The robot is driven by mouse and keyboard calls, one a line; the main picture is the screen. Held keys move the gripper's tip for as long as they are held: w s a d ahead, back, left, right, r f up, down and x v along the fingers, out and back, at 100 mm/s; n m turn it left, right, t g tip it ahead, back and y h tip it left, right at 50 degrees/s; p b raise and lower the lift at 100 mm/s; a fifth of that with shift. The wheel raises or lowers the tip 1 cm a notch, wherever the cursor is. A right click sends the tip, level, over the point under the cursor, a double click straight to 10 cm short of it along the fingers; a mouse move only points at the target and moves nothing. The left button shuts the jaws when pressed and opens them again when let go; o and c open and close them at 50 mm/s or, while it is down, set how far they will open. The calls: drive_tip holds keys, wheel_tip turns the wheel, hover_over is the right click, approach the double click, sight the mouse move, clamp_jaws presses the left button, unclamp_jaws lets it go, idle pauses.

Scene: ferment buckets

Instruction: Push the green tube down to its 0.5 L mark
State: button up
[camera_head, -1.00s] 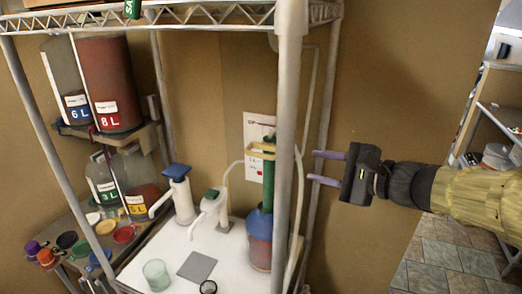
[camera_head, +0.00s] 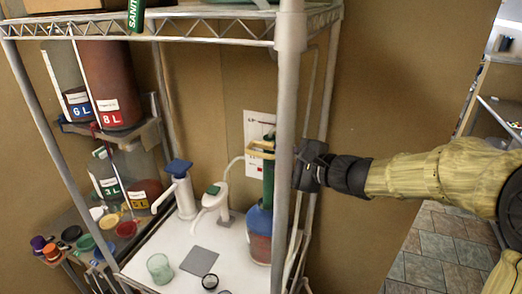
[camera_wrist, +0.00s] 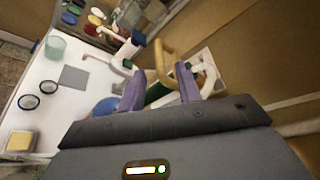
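The green tube (camera_head: 268,178) stands upright in the blue top (camera_head: 259,219) of a vessel (camera_head: 259,247) with reddish contents. A yellow handle-like piece (camera_head: 261,150) sits near the tube's upper end. My gripper shows in the wrist view (camera_wrist: 160,87) with its two purple fingers apart. Part of the green tube (camera_wrist: 158,93) shows between and beyond them; I cannot tell whether they touch it. The yellow piece (camera_wrist: 162,57) is just past the fingertips. In the head view the fingers are hidden behind the rack post. No mark on the tube is legible.
The grey rack post (camera_head: 286,130) stands close to my gripper. White and blue pump (camera_head: 180,190) and white and green pump (camera_head: 214,200) stand left of the vessel. A clear cup (camera_head: 159,268) and grey square (camera_head: 200,261) lie in front. A card (camera_head: 259,125) hangs behind.

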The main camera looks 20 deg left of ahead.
sight(266, 156)
drive_tip(key=p+x, duration=0.1)
drive_tip(key=x, duration=0.6)
drive_tip(key=shift+p, duration=0.4)
drive_tip(key=shift+s, duration=0.1)
clamp_jaws()
